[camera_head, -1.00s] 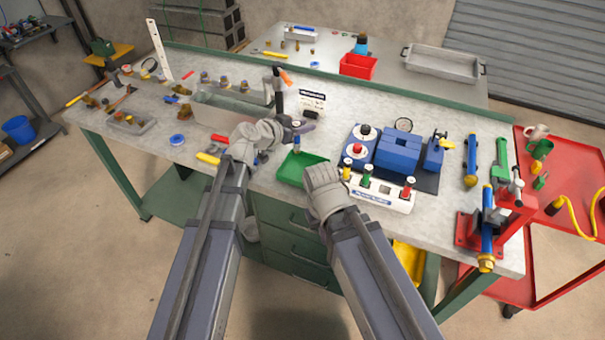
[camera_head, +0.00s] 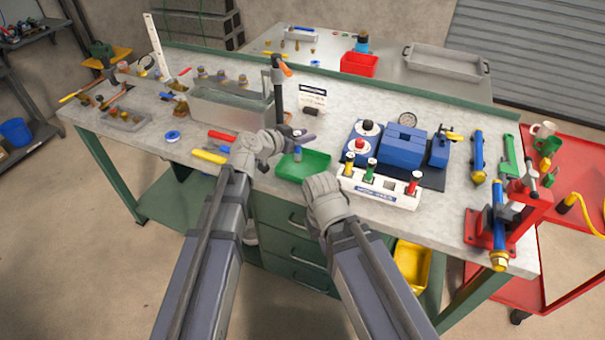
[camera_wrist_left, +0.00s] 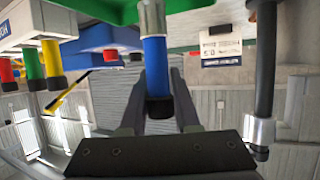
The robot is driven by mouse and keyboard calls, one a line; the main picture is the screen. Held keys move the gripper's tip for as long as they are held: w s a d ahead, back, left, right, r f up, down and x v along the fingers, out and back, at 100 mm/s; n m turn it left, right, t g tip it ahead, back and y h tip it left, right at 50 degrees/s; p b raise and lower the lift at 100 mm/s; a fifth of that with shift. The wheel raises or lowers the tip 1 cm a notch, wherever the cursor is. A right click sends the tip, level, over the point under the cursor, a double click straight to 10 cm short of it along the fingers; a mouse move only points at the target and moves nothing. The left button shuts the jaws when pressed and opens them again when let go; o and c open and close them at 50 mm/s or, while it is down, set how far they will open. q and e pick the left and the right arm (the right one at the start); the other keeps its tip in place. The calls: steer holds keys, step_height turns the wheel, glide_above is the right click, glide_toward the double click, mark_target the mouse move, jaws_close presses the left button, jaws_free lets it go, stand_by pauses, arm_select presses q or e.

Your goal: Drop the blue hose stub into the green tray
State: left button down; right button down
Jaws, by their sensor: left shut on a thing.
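The blue hose stub (camera_head: 298,154) is held upright in my left gripper (camera_head: 298,140); the stub overlaps the left back part of the green tray (camera_head: 318,163) in the head view. In the left wrist view the blue stub (camera_wrist_left: 157,70) is between the two fingers of my left gripper (camera_wrist_left: 160,82), its dark end showing, and the green tray (camera_wrist_left: 108,12) is at the top edge. I cannot tell whether the stub touches the tray. My right gripper (camera_head: 323,188) is just in front of the tray's right corner; its fingertips are hidden.
A white panel with coloured knobs (camera_head: 376,196) stands right of the tray, and blue blocks (camera_head: 398,147) lie behind it. A yellow-handled tool (camera_head: 209,157) lies to the left.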

arm_select(q)
steer(key=c, duration=0.6)
jaws_free()
steer(key=shift+o, duration=0.2)
steer(key=p+v, duration=0.3)
steer(key=v, duration=0.4)
steer(key=shift+s+a+r, duration=0.2)
steer(key=shift+s+r, duration=0.05)
